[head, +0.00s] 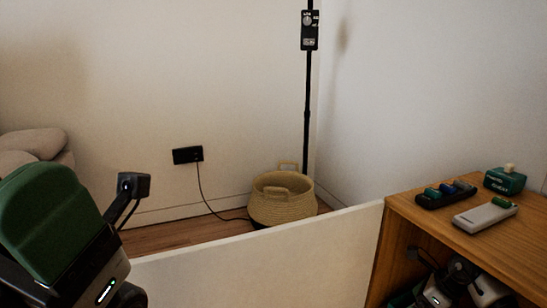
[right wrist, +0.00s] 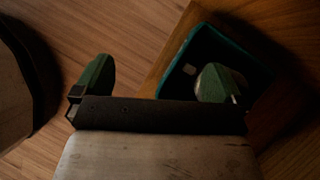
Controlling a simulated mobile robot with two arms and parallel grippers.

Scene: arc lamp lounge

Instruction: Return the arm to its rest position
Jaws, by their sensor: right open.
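My right gripper (right wrist: 157,78) is open in the right wrist view, its two green fingers wide apart with nothing between them. Its right finger overlaps a dark, teal-edged object (right wrist: 187,70) on a wooden surface; I cannot tell whether they touch. In the head view, white and black parts, probably of my right arm, show low at the cabinet's open front. My left gripper (head: 50,215) seems to be the green rounded end at lower left of the head view, held up close to the camera. Its finger gap is hidden.
A wooden cabinet (head: 422,226) stands at right. On its top are a white device (head: 485,215), a black tray (head: 445,194) with coloured items and a teal box (head: 505,180). A white panel (head: 260,268) crosses the foreground. Behind it are a woven basket (head: 281,206) and a black pole (head: 307,110).

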